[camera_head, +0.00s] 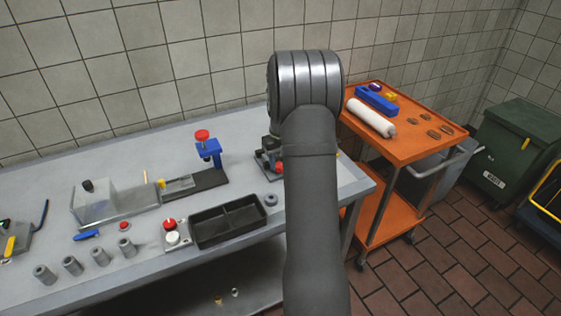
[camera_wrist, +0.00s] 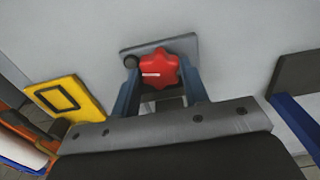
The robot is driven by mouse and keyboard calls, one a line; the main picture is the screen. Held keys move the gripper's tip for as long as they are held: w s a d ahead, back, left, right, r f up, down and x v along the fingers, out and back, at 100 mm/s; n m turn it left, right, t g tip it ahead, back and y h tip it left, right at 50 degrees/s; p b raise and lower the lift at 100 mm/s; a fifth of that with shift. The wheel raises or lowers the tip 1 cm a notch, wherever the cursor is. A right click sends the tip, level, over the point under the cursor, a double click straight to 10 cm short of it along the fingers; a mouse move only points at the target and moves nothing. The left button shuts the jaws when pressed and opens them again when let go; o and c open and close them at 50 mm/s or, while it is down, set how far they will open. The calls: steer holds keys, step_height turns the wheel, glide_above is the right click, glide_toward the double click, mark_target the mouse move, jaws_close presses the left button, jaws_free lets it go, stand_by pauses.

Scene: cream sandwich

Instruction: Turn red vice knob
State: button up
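The red star-shaped vice knob (camera_wrist: 160,71) shows in the wrist view, above a grey base plate (camera_wrist: 188,47). My gripper (camera_wrist: 160,75) has its two blue-grey fingers on either side of the knob. Any gap between fingers and knob is too small to tell, so I cannot say whether they grip it. The vice body below the knob is mostly hidden by my gripper. In the head view, a dark device with a red part (camera_head: 279,168) sits on the workbench at my arm's left edge. My arm hides the rest, and the gripper is hidden there.
On the grey workbench (camera_head: 130,250) stand a blue tool with a red top (camera_head: 208,148), a black divided tray (camera_head: 230,224), buttons and several grey cylinders. An orange cart (camera_head: 405,150) stands to the right. A yellow plate (camera_wrist: 66,97) lies left of the knob.

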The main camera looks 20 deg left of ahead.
steer(key=shift+c, duration=0.5)
steer(key=shift+m, duration=1.6)
steer(key=o, duration=1)
steer(key=shift+r, duration=0.1)
step_height(320, 180, up, 17)
steer(key=shift+r, duration=0.15)
